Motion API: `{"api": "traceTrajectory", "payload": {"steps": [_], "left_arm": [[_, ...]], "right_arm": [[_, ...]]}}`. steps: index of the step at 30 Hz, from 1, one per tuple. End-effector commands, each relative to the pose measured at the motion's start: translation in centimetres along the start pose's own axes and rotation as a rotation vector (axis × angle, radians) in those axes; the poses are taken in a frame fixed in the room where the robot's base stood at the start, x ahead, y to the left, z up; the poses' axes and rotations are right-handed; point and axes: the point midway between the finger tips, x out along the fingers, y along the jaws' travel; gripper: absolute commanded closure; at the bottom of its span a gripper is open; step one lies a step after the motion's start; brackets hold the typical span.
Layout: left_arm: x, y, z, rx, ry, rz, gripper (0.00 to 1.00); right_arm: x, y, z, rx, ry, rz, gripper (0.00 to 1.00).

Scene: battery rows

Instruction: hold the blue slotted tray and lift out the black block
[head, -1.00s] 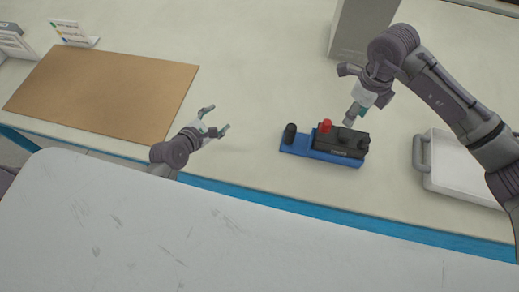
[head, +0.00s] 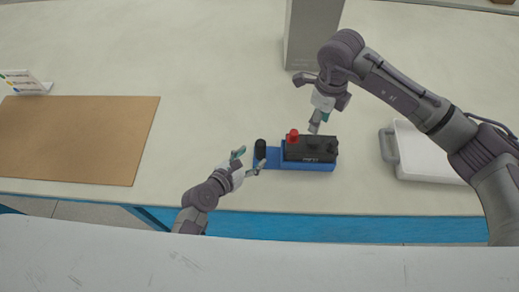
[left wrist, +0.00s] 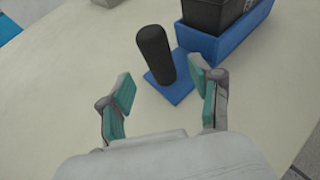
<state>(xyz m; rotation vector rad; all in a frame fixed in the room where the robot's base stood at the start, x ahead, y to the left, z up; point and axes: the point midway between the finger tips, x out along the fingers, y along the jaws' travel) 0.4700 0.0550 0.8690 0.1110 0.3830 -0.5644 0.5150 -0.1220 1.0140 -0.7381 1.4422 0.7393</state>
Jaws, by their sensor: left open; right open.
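The blue slotted tray (head: 270,163) lies on the table, with an upright black post-like handle (head: 260,149) at its left end. The black block (head: 312,151) sits in the tray and has a red knob (head: 293,136) and dark knobs on top. My left gripper (head: 249,161) is open at the tray's left end, close to the handle. In the left wrist view, the handle (left wrist: 155,54) stands just beyond the open fingers (left wrist: 160,98), and part of the tray (left wrist: 228,40) shows behind it. My right gripper (head: 309,102) is above and behind the block, pointing down, apart from it.
A grey box (head: 310,35) stands at the back. A white tray with a handle (head: 425,155) lies to the right. A brown board (head: 75,140) and a small card stand (head: 25,82) are at the left. The table between board and tray is clear.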

Motion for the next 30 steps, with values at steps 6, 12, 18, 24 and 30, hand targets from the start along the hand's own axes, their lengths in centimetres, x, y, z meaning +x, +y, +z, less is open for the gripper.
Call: {"api": "traceTrajectory", "payload": {"steps": [6, 12, 18, 24, 30], "left_arm": [[3.8, 0.0, 0.1, 0.002, -0.001, -0.001, 0.36], [5.5, 0.0, 0.0, 0.002, 0.0, 0.0, 0.36], [5.8, 0.0, 0.0, 0.002, 0.001, 0.0, 0.36], [5.8, 0.0, 0.0, 0.001, 0.001, 0.0, 0.46], [5.8, 0.0, 0.0, 0.001, 0.001, 0.0, 0.8]], "right_arm": [[0.0, 0.0, 0.0, 0.0, 0.0, 0.0, 0.58], [0.0, 0.0, 0.0, 0.0, 0.0, 0.0, 0.58], [0.0, 0.0, 0.0, 0.0, 0.0, 0.0, 0.58], [0.0, 0.0, 0.0, 0.0, 0.0, 0.0, 0.58], [0.0, 0.0, 0.0, 0.0, 0.0, 0.0, 0.58]]}}
